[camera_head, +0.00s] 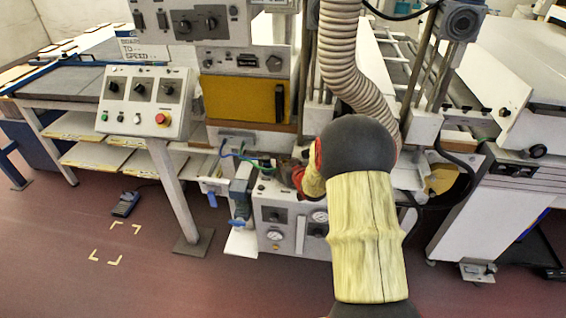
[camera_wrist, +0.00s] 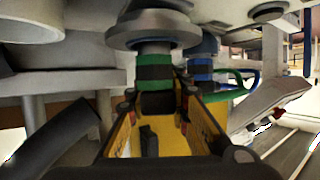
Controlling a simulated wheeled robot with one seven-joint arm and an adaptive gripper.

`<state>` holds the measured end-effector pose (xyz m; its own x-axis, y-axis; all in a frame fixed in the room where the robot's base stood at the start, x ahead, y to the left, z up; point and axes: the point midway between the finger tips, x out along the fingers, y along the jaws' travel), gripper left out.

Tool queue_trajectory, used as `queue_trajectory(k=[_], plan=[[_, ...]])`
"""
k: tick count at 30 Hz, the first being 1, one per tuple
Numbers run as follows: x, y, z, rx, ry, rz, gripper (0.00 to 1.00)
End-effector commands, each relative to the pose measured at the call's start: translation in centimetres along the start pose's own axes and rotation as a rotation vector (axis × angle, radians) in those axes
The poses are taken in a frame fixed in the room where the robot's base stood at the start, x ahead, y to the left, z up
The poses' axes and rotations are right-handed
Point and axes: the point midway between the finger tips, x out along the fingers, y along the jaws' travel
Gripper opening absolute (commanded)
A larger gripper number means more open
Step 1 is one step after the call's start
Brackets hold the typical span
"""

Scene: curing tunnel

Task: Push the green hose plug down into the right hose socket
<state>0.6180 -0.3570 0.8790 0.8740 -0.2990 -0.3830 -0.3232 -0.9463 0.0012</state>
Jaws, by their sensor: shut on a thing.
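My gripper (camera_wrist: 156,98) has yellow fingers and is shut on the green hose plug (camera_wrist: 154,60), which has green and black bands. In the wrist view, a pale metal part at the plug's end meets a round grey flange (camera_wrist: 130,30). I cannot tell which socket this is or how deep the plug sits. A blue banded plug (camera_wrist: 201,65) stands just to the right. In the head view, my gripper (camera_head: 287,172) is at the top of the white gauge unit (camera_head: 270,218); my arm hides most of it, along with the plug and sockets.
A green hose (camera_head: 243,158) and a blue hose (camera_head: 223,149) loop left of my gripper. A grey control box (camera_head: 145,100) with a red button stands left. A ribbed duct (camera_head: 340,60) hangs close above my arm. A foot pedal (camera_head: 125,204) lies on open floor at left.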

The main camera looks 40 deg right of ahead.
Motion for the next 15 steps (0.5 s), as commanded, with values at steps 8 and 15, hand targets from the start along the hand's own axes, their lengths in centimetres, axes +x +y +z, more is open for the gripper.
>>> queue_trajectory(k=[8, 15], plan=[[0.12, 0.00, 0.25, 0.000, 0.001, 0.000, 0.00], [0.20, 0.00, 0.45, 0.000, 0.001, 0.000, 0.00]])
